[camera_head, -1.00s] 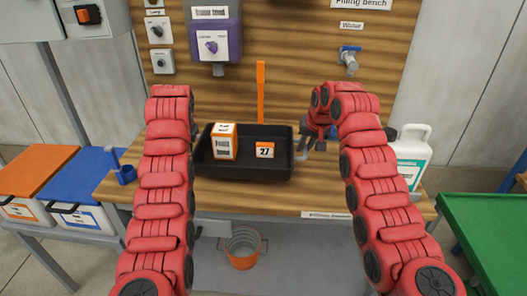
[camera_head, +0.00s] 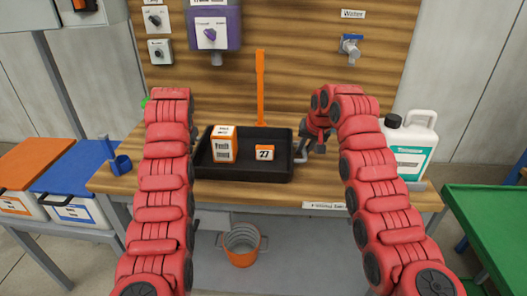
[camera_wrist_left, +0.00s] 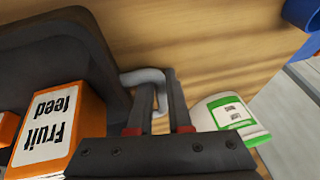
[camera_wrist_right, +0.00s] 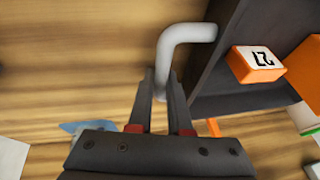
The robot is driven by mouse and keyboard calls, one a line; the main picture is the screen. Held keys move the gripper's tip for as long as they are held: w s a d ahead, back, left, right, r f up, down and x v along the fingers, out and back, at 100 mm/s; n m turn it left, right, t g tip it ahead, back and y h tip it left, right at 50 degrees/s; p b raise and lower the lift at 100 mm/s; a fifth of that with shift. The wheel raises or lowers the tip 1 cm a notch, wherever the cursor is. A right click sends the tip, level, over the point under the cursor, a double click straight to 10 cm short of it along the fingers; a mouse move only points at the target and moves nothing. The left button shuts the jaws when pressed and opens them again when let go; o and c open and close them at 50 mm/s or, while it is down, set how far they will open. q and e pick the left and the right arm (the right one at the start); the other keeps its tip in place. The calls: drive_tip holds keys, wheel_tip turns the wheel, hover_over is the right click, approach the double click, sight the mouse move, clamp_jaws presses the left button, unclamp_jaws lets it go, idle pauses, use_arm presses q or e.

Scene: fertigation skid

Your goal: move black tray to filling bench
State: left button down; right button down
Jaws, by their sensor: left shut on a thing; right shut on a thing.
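The black tray (camera_head: 243,177) is over the wooden bench (camera_head: 250,195) between my arms. I cannot tell whether it touches the wood. It holds an orange-and-white Fruit feed box (camera_head: 223,147) and a small orange block marked 27 (camera_head: 265,152). My left gripper (camera_wrist_left: 158,82) is shut on the tray's grey bent handle (camera_wrist_left: 140,76) in the left wrist view. My left arm hides that gripper in the head view. My right gripper (camera_head: 307,150) is at the tray's right side. The right wrist view shows it (camera_wrist_right: 161,80) shut on the other grey handle (camera_wrist_right: 190,33).
A white canister (camera_head: 410,140) stands at the bench's right. A blue holder (camera_head: 121,165) is at the left edge. An orange upright piece (camera_head: 260,85) is behind the tray. A green-and-white bottle (camera_wrist_left: 228,115) is beside my left gripper. A green table (camera_head: 490,225) is at the right.

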use_arm(q)
drive_tip(key=c, duration=1.1)
unclamp_jaws()
drive_tip(key=shift+d+p, duration=0.1)
drive_tip(key=shift+p, duration=0.2)
use_arm(e)
drive_tip(key=c, duration=1.1)
unclamp_jaws()
drive_tip(key=shift+a, duration=0.1)
use_arm(q)
drive_tip(key=shift+o, duration=1.3)
use_arm(e)
drive_tip(key=shift+o, duration=1.3)
use_arm(q)
drive_tip(key=shift+r, duration=0.15)
use_arm(e)
drive_tip(key=shift+r, duration=0.2)
use_arm(q)
drive_tip(key=v, duration=1.1)
drive_tip(key=shift+s+r, duration=0.15)
drive_tip(key=shift+r, duration=0.25)
use_arm(e)
drive_tip(key=v, duration=1.1)
drive_tip(key=shift+s+r, duration=0.15)
drive_tip(key=shift+r, duration=0.2)
